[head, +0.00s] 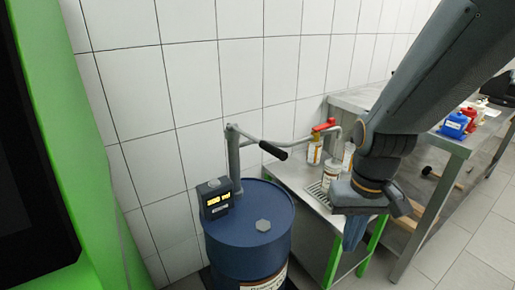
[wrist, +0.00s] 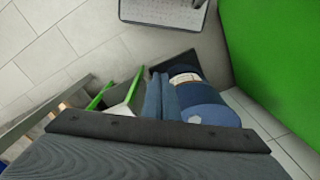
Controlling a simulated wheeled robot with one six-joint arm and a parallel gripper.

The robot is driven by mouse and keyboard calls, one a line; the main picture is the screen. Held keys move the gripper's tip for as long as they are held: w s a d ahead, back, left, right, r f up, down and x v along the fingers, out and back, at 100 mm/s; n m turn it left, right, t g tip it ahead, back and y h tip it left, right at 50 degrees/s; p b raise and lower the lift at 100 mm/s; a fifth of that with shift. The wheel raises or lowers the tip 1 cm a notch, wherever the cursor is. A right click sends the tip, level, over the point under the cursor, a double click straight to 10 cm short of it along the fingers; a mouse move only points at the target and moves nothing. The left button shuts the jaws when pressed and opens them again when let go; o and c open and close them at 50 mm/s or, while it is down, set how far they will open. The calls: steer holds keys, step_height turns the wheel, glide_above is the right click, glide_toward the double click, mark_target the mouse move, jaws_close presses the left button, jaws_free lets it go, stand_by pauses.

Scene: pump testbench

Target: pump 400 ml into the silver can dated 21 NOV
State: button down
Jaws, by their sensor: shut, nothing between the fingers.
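A blue drum (head: 255,262) carries a hand pump with a grey standpipe (head: 234,155) and a black-gripped lever (head: 273,151). A small display (head: 216,198) with lit digits, too small to read surely, sits on the drum. My gripper (head: 354,234) is shut and empty, pointing down right of the drum. In the wrist view its fingers (wrist: 162,98) are together beside the drum (wrist: 196,102).
Other labelled containers (head: 314,151) stand behind the pale can. My arm covers part of the bench's right side. A larger table (head: 452,143) at right holds blue (head: 454,124) and red containers. A green panel (head: 62,150) stands at left.

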steer(key=w+a+r+m+t+p, duration=0.3)
steer(key=w+a+r+t+p, duration=0.1)
steer(key=w+a+r+p, duration=0.4)
steer(key=w+a+r+m+t+y+p, duration=0.1)
steer(key=w+a+r+m+t+p, duration=0.3)
steer(key=w+a+r+p, duration=0.5)
steer(key=w+r+p, duration=0.3)
steer(key=w+r, duration=0.2)
steer(key=r, duration=0.1)
steer(key=shift+r, duration=0.4)
steer(key=shift+f, duration=0.15)
steer(key=b, duration=0.7)
glide_above(273, 147)
steer(key=f, duration=0.6)
steer(key=shift+w+a, duration=0.2)
steer(key=shift+s+d+f+b, duration=0.1)
steer(key=shift+s+f+b, duration=0.1)
steer(key=shift+f+b, duration=1.2)
steer(key=shift+r, duration=0.1)
steer(key=shift+f+b, duration=0.4)
steer(key=shift+b, duration=0.05)
